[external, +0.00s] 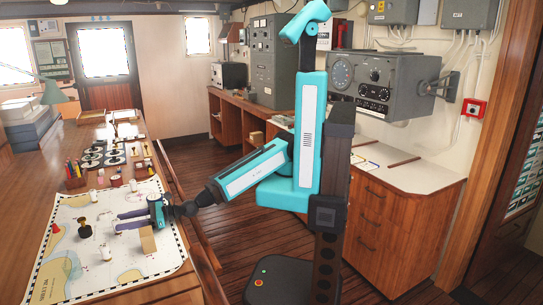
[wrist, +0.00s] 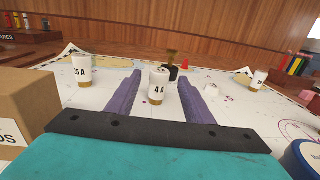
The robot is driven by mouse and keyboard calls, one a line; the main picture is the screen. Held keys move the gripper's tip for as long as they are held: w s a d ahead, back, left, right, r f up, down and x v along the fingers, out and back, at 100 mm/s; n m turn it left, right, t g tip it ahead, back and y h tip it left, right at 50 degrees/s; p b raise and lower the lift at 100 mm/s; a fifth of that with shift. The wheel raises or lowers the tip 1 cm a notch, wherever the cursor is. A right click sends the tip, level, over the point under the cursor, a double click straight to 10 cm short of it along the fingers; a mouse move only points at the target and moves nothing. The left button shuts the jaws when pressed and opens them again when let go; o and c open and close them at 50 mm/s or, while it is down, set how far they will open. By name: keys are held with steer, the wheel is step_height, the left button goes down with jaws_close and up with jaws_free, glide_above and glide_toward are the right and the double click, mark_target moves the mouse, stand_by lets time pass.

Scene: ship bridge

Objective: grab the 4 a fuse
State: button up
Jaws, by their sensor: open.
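The 4 A fuse (wrist: 157,87) is a white cylinder with a brass base, standing upright on the chart in the wrist view. My gripper (wrist: 160,76) is open, with one purple finger on each side of the fuse. No clear contact shows. In the external view my gripper (external: 117,221) reaches left, low over the chart, and I cannot make out the 4 A fuse clearly there. The 5 A fuse (wrist: 83,69) stands ahead and to the left in the wrist view. Another fuse (wrist: 258,79) stands to the right, its label too small to read.
A cardboard box (wrist: 22,107) stands close on the left of my gripper. A dark stamp with a brass handle (wrist: 172,72) stands behind the 4 A fuse. A blue-rimmed round object (wrist: 303,160) is close at the right. The chart (external: 70,270) covers the table's near end.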

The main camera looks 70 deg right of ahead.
steer(key=shift+w+a+f+b, duration=0.2)
steer(key=shift+w+a+b, duration=0.3)
steer(key=shift+b, duration=2.15)
steer(key=shift+w+a+r+b, duration=0.2)
steer(key=shift+b, duration=1.35)
steer(key=shift+w+a, duration=0.1)
steer(key=shift+p+x, duration=0.7)
steer(key=shift+x, duration=1.7)
steer(key=c, duration=1.1)
